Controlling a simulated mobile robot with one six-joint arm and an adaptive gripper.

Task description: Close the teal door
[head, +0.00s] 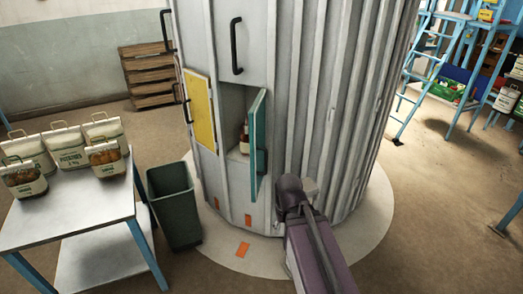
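The teal door (258,142) stands swung open from the grey ribbed cylindrical cabinet (330,100), seen nearly edge-on, with its hinge side to the right. To its left the open compartment (230,112) shows its inner wall, and a brown bottle with a pale label (244,140) stands inside. My gripper (296,190) is at the end of my purple and grey arm, low and to the right of the door. My own wrist hides its fingers, so I cannot see whether they are open or touch the door.
A yellow door (202,108) with a dark handle is left of the compartment. A dark green bin (174,204) stands left of the cabinet, beside a metal table (62,212) holding several labelled sacks (70,150). Blue ladders (432,60) stand right.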

